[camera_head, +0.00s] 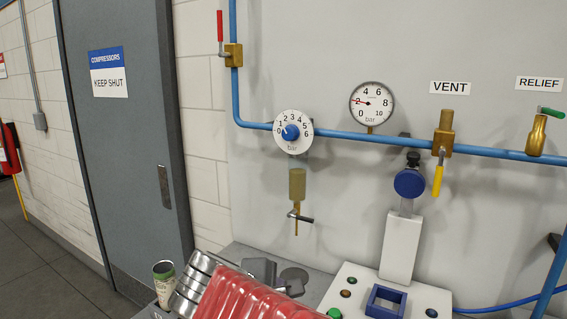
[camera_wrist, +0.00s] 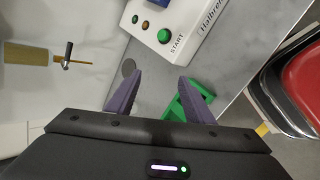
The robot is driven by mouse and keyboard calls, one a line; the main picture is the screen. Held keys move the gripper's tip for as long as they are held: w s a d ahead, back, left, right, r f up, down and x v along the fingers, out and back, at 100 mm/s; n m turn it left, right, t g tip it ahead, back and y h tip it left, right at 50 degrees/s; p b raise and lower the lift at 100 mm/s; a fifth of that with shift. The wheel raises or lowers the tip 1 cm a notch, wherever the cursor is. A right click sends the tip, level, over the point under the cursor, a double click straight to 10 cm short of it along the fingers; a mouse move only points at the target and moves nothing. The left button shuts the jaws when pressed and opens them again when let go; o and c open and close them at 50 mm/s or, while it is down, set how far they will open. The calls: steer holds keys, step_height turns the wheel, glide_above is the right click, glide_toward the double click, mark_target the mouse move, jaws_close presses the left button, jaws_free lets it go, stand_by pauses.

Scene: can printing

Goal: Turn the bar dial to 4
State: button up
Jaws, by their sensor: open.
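The bar dial (camera_head: 300,143) is a white round face marked 0 to 6 on the blue pipe, left of centre in the head view. Its blue knob (camera_head: 290,132) sits in the middle; its pointer is too small to read surely. A filter bowl (camera_head: 297,184) hangs below it; this bowl also shows at the left of the wrist view (camera_wrist: 28,53). My gripper (camera_wrist: 160,80) is open and empty in the wrist view, its two purple fingers apart over the grey bench. The dial is not visible in the wrist view.
A gauge (camera_head: 371,103) right of the dial has its red needle near 2. The vent valve (camera_head: 443,132) and relief valve (camera_head: 537,136) are further right. A white START panel (camera_wrist: 185,25) and a green bracket (camera_wrist: 188,102) are near my fingers. A can (camera_head: 164,284) stands lower left.

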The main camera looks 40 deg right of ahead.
steer(key=w+d+r+n+h, duration=0.3)
steer(key=d+r+h, duration=0.1)
steer(key=d+r, duration=0.2)
steer(key=n+t+h, duration=0.5)
steer(key=n+h, duration=0.4)
steer(key=n, duration=0.3)
glide_toward(287, 136)
steer(key=v, duration=0.5)
steer(key=shift+a+r, duration=0.1)
steer(key=shift+r, duration=0.1)
steer(key=x, duration=1.3)
steer(key=shift+d, duration=0.4)
steer(key=shift+c, duration=0.2)
